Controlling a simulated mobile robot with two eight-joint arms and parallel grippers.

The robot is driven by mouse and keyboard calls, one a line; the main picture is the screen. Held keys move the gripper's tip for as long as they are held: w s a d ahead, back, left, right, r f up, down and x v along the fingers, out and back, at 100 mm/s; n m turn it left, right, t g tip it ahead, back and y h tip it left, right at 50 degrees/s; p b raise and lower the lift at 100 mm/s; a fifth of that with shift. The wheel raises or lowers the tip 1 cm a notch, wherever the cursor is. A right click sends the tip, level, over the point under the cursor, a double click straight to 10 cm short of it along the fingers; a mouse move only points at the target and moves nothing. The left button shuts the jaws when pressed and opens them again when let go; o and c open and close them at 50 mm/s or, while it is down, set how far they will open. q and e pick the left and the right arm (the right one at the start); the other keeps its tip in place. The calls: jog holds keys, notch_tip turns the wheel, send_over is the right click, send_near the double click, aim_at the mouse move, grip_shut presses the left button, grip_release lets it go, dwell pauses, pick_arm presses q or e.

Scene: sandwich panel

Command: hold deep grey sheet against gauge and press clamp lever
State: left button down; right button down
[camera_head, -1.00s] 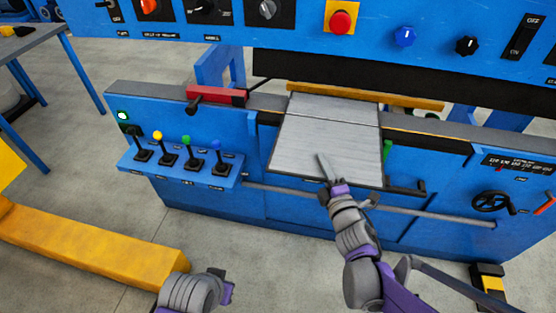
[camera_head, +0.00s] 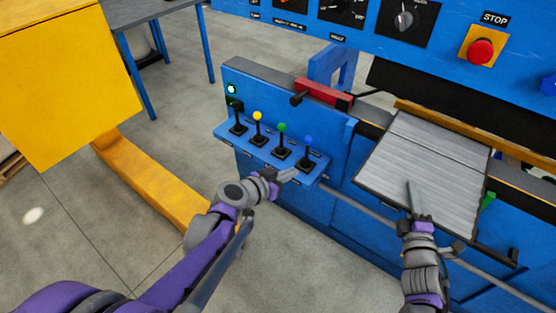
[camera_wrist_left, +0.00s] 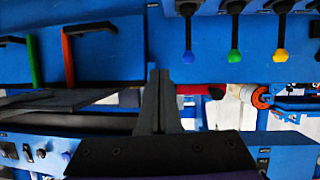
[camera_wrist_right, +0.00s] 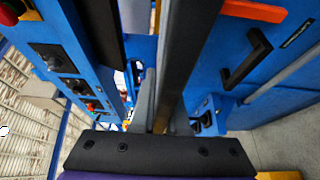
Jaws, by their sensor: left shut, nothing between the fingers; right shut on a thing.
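The grey sheet (camera_head: 445,185) lies on the machine bed, crossed by a seam near its back, close to an ochre bar (camera_head: 520,153) that may be the gauge. My right gripper (camera_head: 411,188) is shut on the sheet's front part; the right wrist view shows a dark strip between its fingers (camera_wrist_right: 168,100). My left gripper (camera_head: 288,174) is shut and empty, just in front of the lever panel (camera_head: 222,130) near the blue-knobbed lever (camera_head: 307,150). In the left wrist view that blue knob (camera_wrist_left: 188,57) is just beyond the fingertips. Lever labels are unreadable.
Green (camera_head: 281,140) and yellow (camera_head: 257,128) levers and one dark-knobbed lever (camera_head: 236,118) stand left of the blue one. A red block (camera_head: 324,92) sits above. A yellow column (camera_head: 70,80) is at left; open floor lies in front.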

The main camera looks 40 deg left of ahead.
pick_arm(q)
jog(key=w+a+t+y, duration=0.1)
jog(key=a, duration=0.4)
send_near(307, 139)
jog(key=shift+n, duration=0.3)
jog(key=x, duration=0.2)
jog(key=f+x, duration=0.1)
jog(key=x, duration=0.2)
pick_arm(e)
jog(key=shift+w, duration=0.4)
dwell(0.4)
pick_arm(q)
jog(key=shift+w+d, duration=0.1)
jog(key=shift+w, duration=1.75)
jog(key=shift+s, duration=0.15)
dwell(1.7)
jog(key=v, duration=1)
jog(key=shift+s, duration=0.15)
pick_arm(e)
jog(key=shift+r, duration=0.1)
